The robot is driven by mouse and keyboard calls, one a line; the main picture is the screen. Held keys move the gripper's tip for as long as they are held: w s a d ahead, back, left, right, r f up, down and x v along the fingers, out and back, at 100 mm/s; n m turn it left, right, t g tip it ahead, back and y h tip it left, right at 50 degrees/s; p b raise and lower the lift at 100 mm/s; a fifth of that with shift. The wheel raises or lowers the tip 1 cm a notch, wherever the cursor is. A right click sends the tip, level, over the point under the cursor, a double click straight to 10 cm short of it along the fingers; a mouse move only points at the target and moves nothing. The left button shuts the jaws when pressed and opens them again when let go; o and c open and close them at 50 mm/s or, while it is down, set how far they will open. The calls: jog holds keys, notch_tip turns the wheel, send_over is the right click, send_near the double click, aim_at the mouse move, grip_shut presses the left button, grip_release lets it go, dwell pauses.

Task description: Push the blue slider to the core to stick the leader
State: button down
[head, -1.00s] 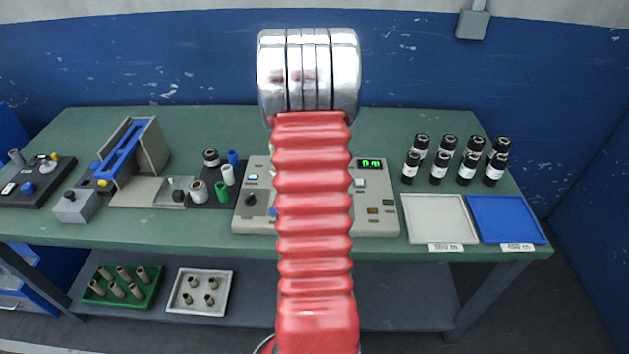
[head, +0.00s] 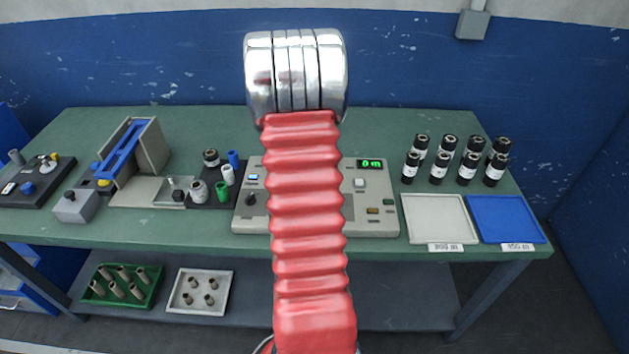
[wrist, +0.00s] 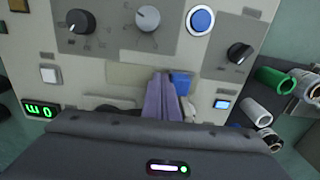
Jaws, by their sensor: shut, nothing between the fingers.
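In the wrist view a small blue block (wrist: 181,78), which looks like the slider, stands on the grey control machine (wrist: 110,45). My gripper (wrist: 160,78) is shut, with nothing between its fingers. Its fingertips are just left of the blue block in that view, very close to it; I cannot tell whether they touch. A pale part (wrist: 189,109) shows just below the block, and I cannot tell whether it is the core. No leader can be made out. In the head view my red arm hides the gripper and the slider.
The machine has knobs, a round blue button (wrist: 201,20) and a display (head: 370,163) reading 0 m. Green and white tubes (head: 222,190) stand beside it on the left. Black labelled rolls (head: 467,168), a white tray (head: 435,220) and a blue tray (head: 508,220) are on the right.

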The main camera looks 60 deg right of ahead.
jog(key=shift+s, duration=0.1)
jog(key=shift+s+d, duration=0.25)
jog(key=shift+s, duration=0.15)
notch_tip(320, 180, up, 8)
dwell(1.3)
jog(key=shift+w, duration=0.1)
dwell(0.6)
